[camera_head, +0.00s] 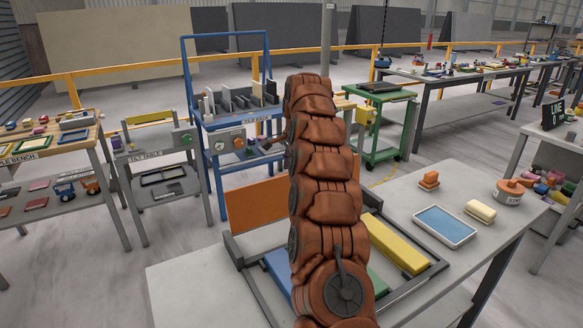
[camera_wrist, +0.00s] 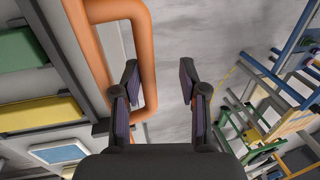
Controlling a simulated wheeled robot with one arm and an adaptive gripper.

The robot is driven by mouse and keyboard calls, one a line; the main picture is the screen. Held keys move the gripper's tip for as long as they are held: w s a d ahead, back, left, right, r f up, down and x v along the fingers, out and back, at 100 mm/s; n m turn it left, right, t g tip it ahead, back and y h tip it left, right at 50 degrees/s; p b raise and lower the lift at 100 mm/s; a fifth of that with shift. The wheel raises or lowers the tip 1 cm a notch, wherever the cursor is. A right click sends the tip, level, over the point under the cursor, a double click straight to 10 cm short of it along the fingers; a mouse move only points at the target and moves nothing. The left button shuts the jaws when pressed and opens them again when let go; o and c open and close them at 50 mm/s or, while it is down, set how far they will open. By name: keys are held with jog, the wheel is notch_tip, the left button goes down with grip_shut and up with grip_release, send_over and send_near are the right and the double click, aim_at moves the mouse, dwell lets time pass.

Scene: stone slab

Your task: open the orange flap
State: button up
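The orange flap (camera_head: 258,202) is a flat panel at the back left of a dark frame (camera_head: 246,283) on the grey table. It stands raised, steeply tilted; my arm hides its right part. In the wrist view an orange rounded loop (camera_wrist: 146,55) runs close beside the left finger; I cannot tell whether they touch. My gripper (camera_wrist: 159,78) is open, with nothing between its fingers. It is hidden behind my arm in the head view. A yellow flap (camera_head: 396,243), a blue flap (camera_head: 278,270) and a green flap (camera_wrist: 21,48) lie lower in the frame.
On the table's right are a blue-topped tray (camera_head: 444,225), a yellow block (camera_head: 480,211), an orange block (camera_head: 429,179) and a round orange-topped piece (camera_head: 508,192). A blue rack (camera_head: 216,160) and a green cart (camera_head: 379,97) stand behind. Bare floor lies between.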

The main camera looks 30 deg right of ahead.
jog(key=shift+s+a+f, duration=0.15)
jog(key=shift+a+f, duration=0.05)
jog(key=shift+f, duration=0.7)
jog(key=v, duration=0.8)
jog(key=shift+w+d+r, duration=0.2)
jog(key=shift+w+d, duration=0.05)
jog(key=shift+s+r, duration=0.1)
jog(key=shift+r, duration=0.35)
jog(key=shift+a, duration=0.1)
